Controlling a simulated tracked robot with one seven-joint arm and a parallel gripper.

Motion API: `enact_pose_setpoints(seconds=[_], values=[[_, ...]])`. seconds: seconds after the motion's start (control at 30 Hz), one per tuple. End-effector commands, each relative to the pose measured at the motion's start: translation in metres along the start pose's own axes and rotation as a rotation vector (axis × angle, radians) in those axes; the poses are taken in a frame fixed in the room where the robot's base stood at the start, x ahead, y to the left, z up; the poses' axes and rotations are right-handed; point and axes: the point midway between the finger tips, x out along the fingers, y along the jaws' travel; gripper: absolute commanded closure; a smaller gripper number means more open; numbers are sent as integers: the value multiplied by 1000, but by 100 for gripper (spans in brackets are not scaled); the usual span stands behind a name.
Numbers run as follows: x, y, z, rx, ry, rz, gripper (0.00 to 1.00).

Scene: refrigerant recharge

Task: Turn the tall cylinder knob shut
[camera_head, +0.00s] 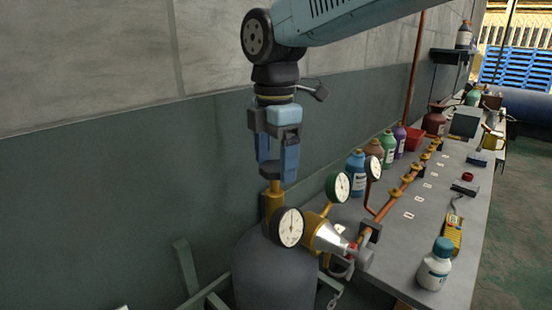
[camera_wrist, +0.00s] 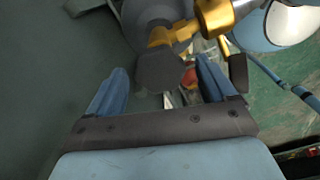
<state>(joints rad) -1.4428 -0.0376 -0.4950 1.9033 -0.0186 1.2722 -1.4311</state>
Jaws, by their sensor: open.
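The tall grey cylinder (camera_head: 272,272) stands at the lower middle of the head view, with a brass valve (camera_head: 273,198) on top. In the wrist view the dark, many-sided knob (camera_wrist: 162,72) lies between and slightly beyond my fingertips, with gaps on both sides. The brass valve body (camera_wrist: 172,35) shows beyond it. My gripper (camera_head: 277,172) points down just above the valve, open and empty; its blue fingers also show in the wrist view (camera_wrist: 162,80).
A regulator with a white-faced gauge (camera_head: 289,227) juts right from the valve. More gauges (camera_head: 338,187) and a copper pipe manifold (camera_head: 395,192) stand close on the right. The grey bench (camera_head: 405,243) carries several bottles. A wall (camera_head: 120,190) runs close behind and left.

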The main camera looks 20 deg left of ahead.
Motion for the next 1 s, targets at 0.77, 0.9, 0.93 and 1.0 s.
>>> enact_pose_setpoints(seconds=[0.77, 0.9, 0.93, 1.0], values=[[1, 0, -1, -1, 0, 0, 61], [1, -3, 2, 0, 1, 1, 72], [1, -2, 1, -1, 0, 1, 72], [1, -1, 0, 2, 0, 0, 72]])
